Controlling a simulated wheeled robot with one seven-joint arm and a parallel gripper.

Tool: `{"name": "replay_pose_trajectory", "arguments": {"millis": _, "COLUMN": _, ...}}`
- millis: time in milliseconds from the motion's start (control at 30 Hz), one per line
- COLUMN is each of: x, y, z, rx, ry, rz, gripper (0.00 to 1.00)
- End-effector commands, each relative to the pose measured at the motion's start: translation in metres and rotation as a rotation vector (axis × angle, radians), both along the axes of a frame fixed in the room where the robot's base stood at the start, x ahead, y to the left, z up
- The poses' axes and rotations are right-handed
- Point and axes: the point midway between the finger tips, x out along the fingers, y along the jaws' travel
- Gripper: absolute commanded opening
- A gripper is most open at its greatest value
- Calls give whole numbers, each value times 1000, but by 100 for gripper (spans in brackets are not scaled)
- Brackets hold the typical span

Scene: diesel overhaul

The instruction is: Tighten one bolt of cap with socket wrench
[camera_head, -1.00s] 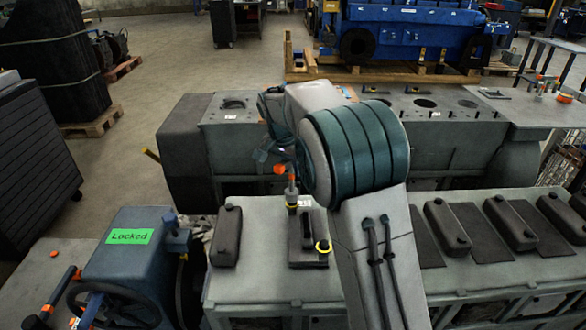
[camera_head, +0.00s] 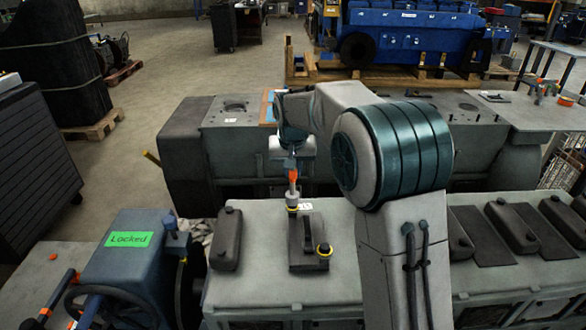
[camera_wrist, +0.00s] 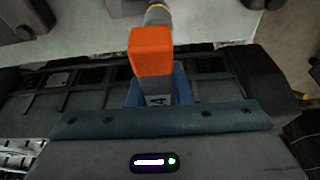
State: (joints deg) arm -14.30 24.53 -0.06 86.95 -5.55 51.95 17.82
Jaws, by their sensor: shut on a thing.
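The cap (camera_head: 304,228) is a dark block on the grey engine top in the head view. One bolt with a yellow ring (camera_head: 324,250) stands at its near right corner. Another yellow ring (camera_head: 292,209) shows at its far left corner, directly under the socket wrench. My gripper (camera_head: 292,166) is above that corner, shut on the socket wrench (camera_head: 292,196), which is upright with an orange part. In the wrist view the orange wrench part (camera_wrist: 152,50) sits between my jaws, its grey socket end reaching the yellow ring. Whether the socket is fully seated cannot be told.
Similar dark blocks (camera_head: 228,238) stand left and right along the engine top. A blue machine marked "Locked" (camera_head: 130,242) with a handwheel is at the left. A second grey engine block (camera_head: 200,150) lies behind. A worktable (camera_head: 520,108) stands at the back right.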

Motion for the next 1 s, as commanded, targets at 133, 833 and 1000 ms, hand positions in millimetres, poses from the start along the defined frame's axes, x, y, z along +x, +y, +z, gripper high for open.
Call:
{"name": "replay_pose_trajectory", "arguments": {"millis": 133, "x": 0, "y": -1, "z": 1, "rx": 2, "ry": -1, "rz": 79, "gripper": 0}}
{"name": "replay_pose_trajectory", "arguments": {"millis": 833, "x": 0, "y": 0, "z": 1, "rx": 0, "ry": 1, "rz": 469, "gripper": 0}}
{"name": "replay_pose_trajectory", "arguments": {"millis": 1000, "x": 0, "y": 0, "z": 1, "rx": 1, "ry": 0, "rz": 564, "gripper": 0}}
